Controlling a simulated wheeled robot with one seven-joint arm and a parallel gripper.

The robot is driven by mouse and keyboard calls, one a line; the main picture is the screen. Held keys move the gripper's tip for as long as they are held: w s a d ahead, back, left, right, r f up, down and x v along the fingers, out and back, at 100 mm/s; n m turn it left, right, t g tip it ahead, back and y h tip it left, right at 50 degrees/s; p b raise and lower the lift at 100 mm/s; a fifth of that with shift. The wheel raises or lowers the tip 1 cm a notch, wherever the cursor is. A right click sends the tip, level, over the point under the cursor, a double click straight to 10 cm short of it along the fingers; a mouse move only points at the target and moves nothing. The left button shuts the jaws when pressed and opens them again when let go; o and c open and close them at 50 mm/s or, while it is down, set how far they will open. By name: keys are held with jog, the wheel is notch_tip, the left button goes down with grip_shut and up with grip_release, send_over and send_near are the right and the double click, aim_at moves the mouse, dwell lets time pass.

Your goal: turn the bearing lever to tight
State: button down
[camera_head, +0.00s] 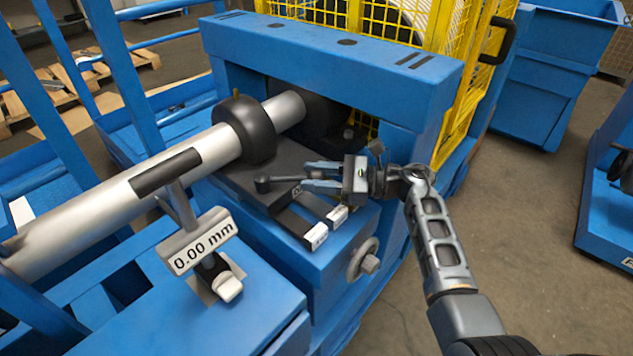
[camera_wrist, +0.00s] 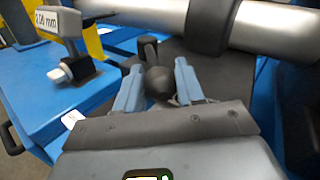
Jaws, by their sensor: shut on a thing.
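The bearing lever (camera_head: 265,184) is a dark arm with a rounded end, lying over the black plate below the shaft and pointing left. My gripper (camera_head: 306,177) reaches in from the right, its blue-grey fingers on either side of the lever. In the wrist view, a dark round part of the lever (camera_wrist: 158,86) sits between the two fingertips (camera_wrist: 158,78). The gripper is shut on the lever. Two bars with white end labels (camera_head: 316,236) (camera_head: 338,214) stick out in front of it; their writing is too small to read.
A silver shaft (camera_head: 110,205) with a black collar (camera_head: 247,130) runs behind the lever. A gauge reading 0.00 mm (camera_head: 203,243) stands at the left. A blue frame beam (camera_head: 335,55) lies above, and a handwheel (camera_head: 363,262) is below right. Open floor (camera_head: 530,220) is at the right.

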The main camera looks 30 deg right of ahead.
jog(key=shift+w+r, duration=0.1)
jog(key=shift+r, duration=0.2)
jog(key=c, duration=1)
grip_release()
jog(key=shift+o, duration=1.3)
jog(key=shift+f, duration=0.1)
jog(key=v, duration=0.6)
jog(key=shift+d+f+b, duration=0.1)
jog(key=shift+d+b, duration=0.05)
jog(key=shift+b, duration=0.25)
jog(key=shift+v, duration=0.8)
jog(key=shift+c, duration=0.4)
